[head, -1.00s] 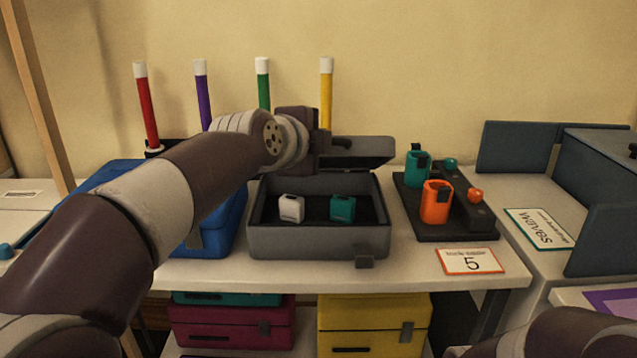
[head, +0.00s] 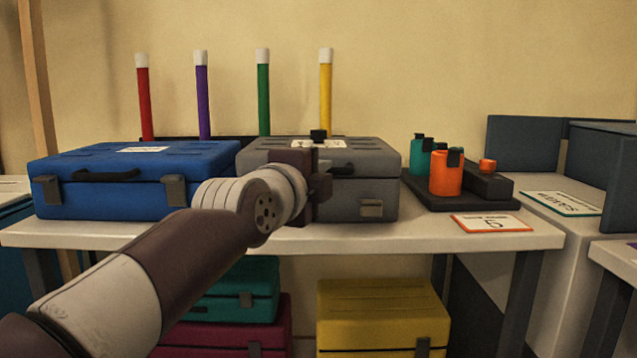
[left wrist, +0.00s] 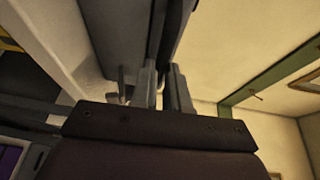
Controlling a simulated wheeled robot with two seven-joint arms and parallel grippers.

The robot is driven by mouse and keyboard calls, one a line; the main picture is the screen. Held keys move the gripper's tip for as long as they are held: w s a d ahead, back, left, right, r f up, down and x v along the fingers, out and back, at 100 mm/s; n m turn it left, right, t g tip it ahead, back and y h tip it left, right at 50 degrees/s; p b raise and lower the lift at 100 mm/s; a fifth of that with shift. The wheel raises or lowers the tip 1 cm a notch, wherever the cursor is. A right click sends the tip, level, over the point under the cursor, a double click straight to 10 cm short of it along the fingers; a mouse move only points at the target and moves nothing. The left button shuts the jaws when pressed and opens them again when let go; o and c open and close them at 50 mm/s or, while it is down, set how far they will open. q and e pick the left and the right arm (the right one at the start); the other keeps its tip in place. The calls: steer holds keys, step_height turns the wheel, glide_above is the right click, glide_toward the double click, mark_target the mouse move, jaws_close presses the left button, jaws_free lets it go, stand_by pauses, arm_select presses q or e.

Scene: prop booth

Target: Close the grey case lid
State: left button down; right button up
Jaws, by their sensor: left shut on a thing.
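The grey case (head: 381,190) stands on the white table. Its lid (head: 372,154) is down over the base, with no clear gap along the front seam that shows. A dark handle and a latch (head: 371,208) are on its front. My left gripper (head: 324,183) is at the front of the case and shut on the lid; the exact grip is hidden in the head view. In the left wrist view the two fingers (left wrist: 163,88) reach to the grey case (left wrist: 125,35). The left part of the case front is behind my wrist. My right gripper is not in view.
A blue case (head: 105,195) stands close on the left. A dark stand (head: 490,187) with orange and teal pieces is on the right, behind a numbered card (head: 491,223). Several coloured posts rise behind. A yellow case (head: 380,305) is below the table.

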arm_select(q)
steer(key=shift+w+d+f+g, duration=0.15)
steer(key=shift+f+g, duration=0.15)
steer(key=shift+f, duration=0.7)
steer(key=c, duration=1.5)
jaws_free()
steer(key=o, duration=0.4)
steer(key=shift+r, duration=0.35)
steer(key=shift+s, duration=0.2)
steer(key=v, duration=1.2)
steer(key=shift+s+a+p, duration=0.25)
steer(key=shift+s+p, duration=0.05)
steer(key=shift+p, duration=0.1)
